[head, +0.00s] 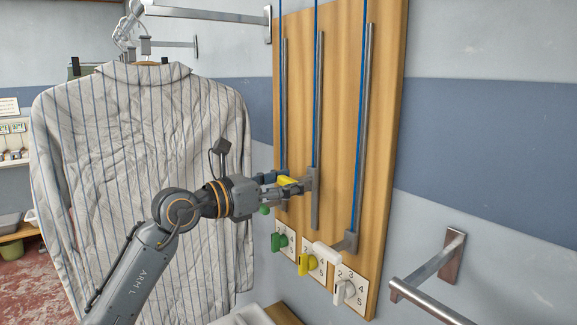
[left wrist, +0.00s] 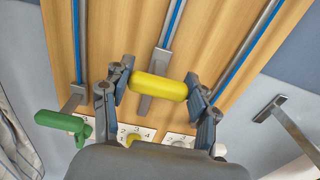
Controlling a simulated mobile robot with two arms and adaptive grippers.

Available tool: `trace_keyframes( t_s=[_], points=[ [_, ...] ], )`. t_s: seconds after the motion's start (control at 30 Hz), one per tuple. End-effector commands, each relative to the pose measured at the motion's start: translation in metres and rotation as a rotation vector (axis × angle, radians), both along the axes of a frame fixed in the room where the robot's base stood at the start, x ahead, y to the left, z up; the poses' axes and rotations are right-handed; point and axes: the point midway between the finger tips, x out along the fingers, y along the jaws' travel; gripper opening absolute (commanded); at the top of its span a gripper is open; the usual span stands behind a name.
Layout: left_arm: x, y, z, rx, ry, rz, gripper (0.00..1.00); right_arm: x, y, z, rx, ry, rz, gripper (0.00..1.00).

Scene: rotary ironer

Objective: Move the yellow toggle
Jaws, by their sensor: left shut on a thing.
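The yellow toggle (head: 288,181) is a rounded yellow bar on a grey slider on the middle rail of the wooden panel (head: 340,130). In the left wrist view the yellow toggle (left wrist: 158,87) lies crosswise between the two fingers of my left gripper (left wrist: 160,88), one at each end. My left gripper (head: 283,187) is shut on it in the head view, from the left side of the panel. The fingers partly hide the toggle there. My right gripper is not in view.
A green toggle (head: 265,210) sits on the left rail and a white toggle (head: 327,255) lower on the right rail. Below are green (head: 278,242), yellow (head: 306,264) and white (head: 344,292) knobs on numbered plates. A striped shirt (head: 110,130) hangs at left; a metal bar (head: 430,300) juts out at right.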

Motion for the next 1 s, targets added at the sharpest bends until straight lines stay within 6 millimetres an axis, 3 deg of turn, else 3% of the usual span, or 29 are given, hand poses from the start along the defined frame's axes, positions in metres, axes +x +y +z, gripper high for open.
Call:
trace_keyframes(
  t_s=[0.03,0.3,0.5,0.97,1.0],
  points=[
    [0.0,-0.001,-0.034,0.01,0.016,-0.003,0.02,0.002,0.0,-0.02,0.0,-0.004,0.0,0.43],
    [0.0,-0.001,-0.087,0.009,0.016,-0.004,0.02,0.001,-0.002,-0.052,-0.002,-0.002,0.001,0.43],
    [0.0,-0.001,-0.101,0.006,0.012,-0.003,0.03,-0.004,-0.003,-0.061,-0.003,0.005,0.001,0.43],
    [0.0,-0.002,-0.106,0.011,0.013,-0.004,0.02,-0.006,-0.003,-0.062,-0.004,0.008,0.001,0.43],
    [0.0,-0.002,-0.106,0.011,0.013,-0.004,0.67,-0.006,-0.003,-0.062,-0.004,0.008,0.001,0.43]
  ],
)
